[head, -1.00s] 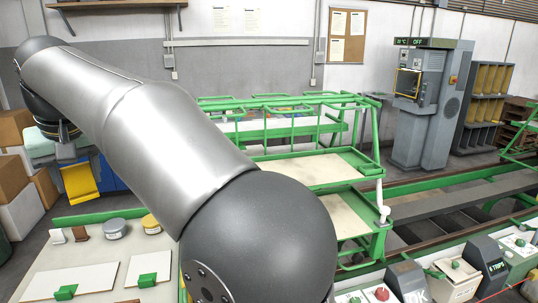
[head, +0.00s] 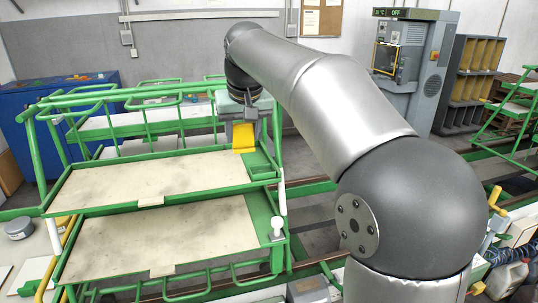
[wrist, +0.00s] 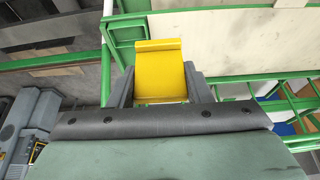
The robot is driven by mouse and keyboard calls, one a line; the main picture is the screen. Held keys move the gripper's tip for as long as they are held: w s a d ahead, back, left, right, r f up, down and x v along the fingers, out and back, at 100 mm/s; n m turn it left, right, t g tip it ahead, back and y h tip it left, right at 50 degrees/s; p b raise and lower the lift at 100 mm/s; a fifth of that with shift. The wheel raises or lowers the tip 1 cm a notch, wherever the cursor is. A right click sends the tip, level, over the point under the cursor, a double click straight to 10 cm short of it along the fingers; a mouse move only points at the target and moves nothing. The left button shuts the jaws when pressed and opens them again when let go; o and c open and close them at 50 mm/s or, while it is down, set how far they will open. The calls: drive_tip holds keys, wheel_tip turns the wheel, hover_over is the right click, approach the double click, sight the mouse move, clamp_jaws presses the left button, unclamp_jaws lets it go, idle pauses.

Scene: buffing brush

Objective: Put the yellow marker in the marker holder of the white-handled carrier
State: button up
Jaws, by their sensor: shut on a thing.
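The yellow marker (head: 243,138), a bent yellow plate, is held in my gripper (head: 242,122). In the wrist view the marker (wrist: 160,68) sits between the two dark fingers, which are shut on it. The green two-shelf carrier (head: 160,205) has a white handle (head: 282,197) at its right side. A small green compartment (head: 262,172) at the right end of its upper shelf looks like the marker holder. The marker is just behind and above this compartment in the head view; I cannot tell the exact gap. The green frame also shows in the wrist view (wrist: 126,30).
Cream shelf boards (head: 140,180) are bare. Another green rack (head: 140,122) stands behind, with a blue cabinet (head: 60,105) at left. A yellow bar (head: 68,250) is at the near left. A grey machine (head: 412,75) and a slotted shelf (head: 470,80) stand at the back right.

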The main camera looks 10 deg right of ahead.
drive_tip(key=w+d+f, duration=0.1)
drive_tip(key=f, duration=0.1)
drive_tip(key=w+d+f+p, duration=0.1)
drive_tip(key=w+d+f, duration=0.3)
drive_tip(key=f, duration=0.1)
drive_tip(key=shift+d, duration=0.1)
drive_tip(key=shift+w+d+f, duration=0.1)
drive_tip(key=shift+w+f, duration=0.1)
drive_tip(key=shift+f, duration=1.45)
drive_tip(key=shift+f, duration=0.1)
drive_tip(key=o, duration=1)
drive_tip(key=shift+c, duration=0.2)
drive_tip(key=v, duration=1.2)
drive_tip(key=s+f+g, duration=0.1)
drive_tip(key=s+f, duration=1.1)
drive_tip(key=s, duration=0.4)
drive_tip(key=s+f+g, duration=0.2)
drive_tip(key=s+f, duration=1.1)
drive_tip(key=s, duration=0.2)
drive_tip(key=shift+s+f+m+g, duration=0.25)
drive_tip(key=shift+s+m+g, duration=0.05)
drive_tip(key=shift+s, duration=0.05)
